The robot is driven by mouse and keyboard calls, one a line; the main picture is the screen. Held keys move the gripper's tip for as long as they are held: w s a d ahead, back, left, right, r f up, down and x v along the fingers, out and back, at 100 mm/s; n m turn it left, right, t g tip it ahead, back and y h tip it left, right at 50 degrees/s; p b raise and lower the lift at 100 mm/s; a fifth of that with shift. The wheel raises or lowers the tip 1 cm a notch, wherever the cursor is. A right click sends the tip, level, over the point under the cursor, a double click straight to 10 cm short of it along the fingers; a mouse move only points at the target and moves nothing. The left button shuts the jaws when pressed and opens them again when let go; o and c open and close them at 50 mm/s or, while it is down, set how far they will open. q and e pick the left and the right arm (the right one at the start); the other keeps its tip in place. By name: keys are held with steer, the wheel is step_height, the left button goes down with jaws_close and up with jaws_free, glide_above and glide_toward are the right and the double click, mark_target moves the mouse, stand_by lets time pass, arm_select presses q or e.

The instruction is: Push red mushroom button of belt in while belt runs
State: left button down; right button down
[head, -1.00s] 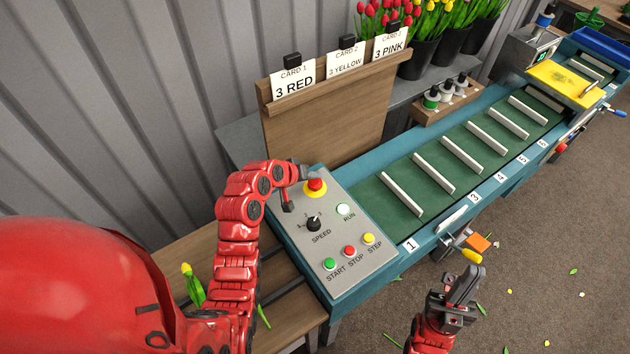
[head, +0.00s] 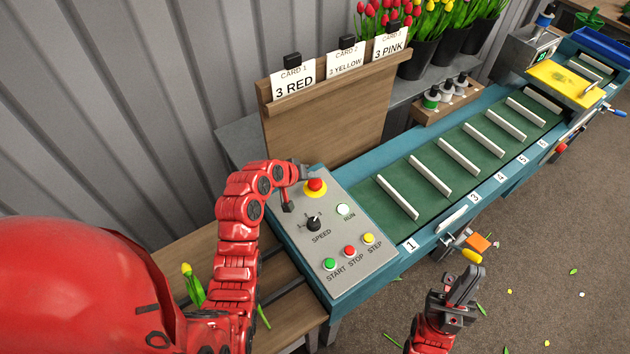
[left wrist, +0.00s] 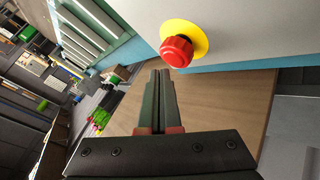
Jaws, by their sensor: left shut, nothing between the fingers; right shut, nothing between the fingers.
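The red mushroom button (head: 316,185) stands on a yellow disc at the top corner of the belt's grey control panel (head: 362,250). It also shows in the left wrist view (left wrist: 177,50), standing proud of its disc. My left gripper (head: 306,172) is at the button's far left side, its fingers partly hidden. In the left wrist view my left gripper's fingers (left wrist: 161,73) are shut and empty, just beside the button; contact cannot be told. The green belt (head: 447,197) carries white slats. My right gripper (head: 470,283) is shut and empty in front of the belt, low down.
The panel also has a speed knob (head: 314,223), a pale RUN lamp (head: 343,210) and START, STOP and STEP buttons. A wooden card board (head: 330,120) stands close behind the panel. A yellow-tipped handle (head: 472,256) is near my right gripper.

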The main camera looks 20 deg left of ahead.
mark_target(313, 185)
arm_select(q)
steer(key=shift+f, duration=0.15)
steer(key=shift+f+b, duration=0.3)
steer(key=shift+b, duration=0.1)
steer(key=shift+f+b, duration=0.35)
steer(key=shift+f, duration=0.1)
stand_by(0.4)
steer(key=shift+r, duration=0.15)
steer(key=shift+r+p, duration=0.35)
steer(key=shift+r, duration=0.4)
steer(key=shift+r+p, duration=1)
steer(key=shift+r, duration=1.5)
